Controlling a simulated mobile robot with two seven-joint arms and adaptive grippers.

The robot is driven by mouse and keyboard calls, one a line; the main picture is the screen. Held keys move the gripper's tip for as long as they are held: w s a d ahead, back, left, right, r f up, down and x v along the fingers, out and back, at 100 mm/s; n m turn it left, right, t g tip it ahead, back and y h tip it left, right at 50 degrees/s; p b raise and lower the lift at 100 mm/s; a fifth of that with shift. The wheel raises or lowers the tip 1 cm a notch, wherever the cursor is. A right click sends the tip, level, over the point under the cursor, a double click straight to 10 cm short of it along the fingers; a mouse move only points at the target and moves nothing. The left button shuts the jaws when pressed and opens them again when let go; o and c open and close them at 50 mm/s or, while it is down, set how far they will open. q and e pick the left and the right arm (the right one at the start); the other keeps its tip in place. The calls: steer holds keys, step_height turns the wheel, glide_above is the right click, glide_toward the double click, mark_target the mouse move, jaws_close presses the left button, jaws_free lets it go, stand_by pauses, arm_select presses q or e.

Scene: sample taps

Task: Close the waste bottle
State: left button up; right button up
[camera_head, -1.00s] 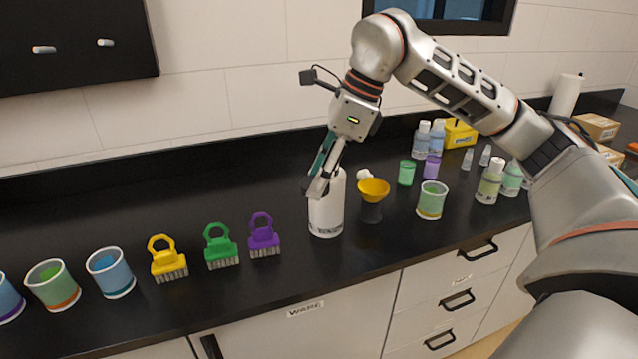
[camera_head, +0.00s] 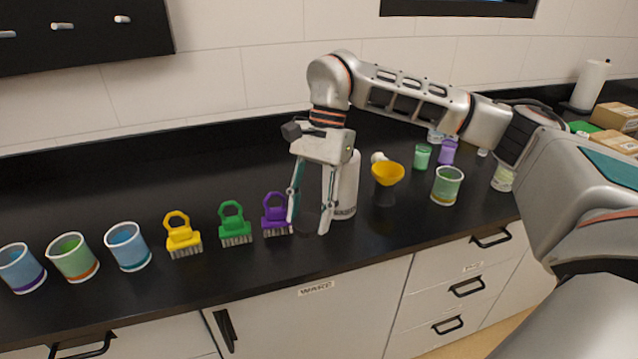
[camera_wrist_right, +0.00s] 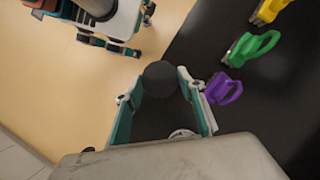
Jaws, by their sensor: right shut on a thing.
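The white waste bottle (camera_head: 348,190) stands upright on the black counter, partly hidden behind my right gripper. My right gripper (camera_head: 308,226) points down in front and to the left of the bottle, low over the counter. Its fingers are spread around a dark round piece (camera_head: 308,217), possibly a cap, and are shut on it. In the right wrist view this dark piece (camera_wrist_right: 160,78) sits between the fingertips. The bottle's mouth cannot be made out clearly.
A yellow funnel (camera_head: 387,174) in a dark holder stands right of the bottle, with a small white piece (camera_head: 378,157) behind it. Purple (camera_head: 276,214), green (camera_head: 235,225) and yellow (camera_head: 182,238) brushes stand to the left. A green beaker (camera_head: 447,186) stands to the right.

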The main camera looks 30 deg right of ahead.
steer(key=f+n+h, duration=0.1)
steer(key=f+n, duration=0.1)
steer(key=n, duration=0.1)
steer(key=s+a+f+n+g+h, duration=0.1)
steer(key=f+n, duration=0.1)
steer(key=n, duration=0.1)
steer(key=s+f+n+g+h, duration=0.1)
steer(key=f+n, duration=0.1)
steer(key=n, duration=0.1)
steer(key=shift+a+f+n, duration=0.2)
steer(key=shift+a+n, duration=0.1)
steer(key=shift+n, duration=0.1)
steer(key=shift+s+d+f+n+h, duration=0.15)
steer(key=shift+f+n+h, duration=0.4)
steer(key=shift+n, duration=0.55)
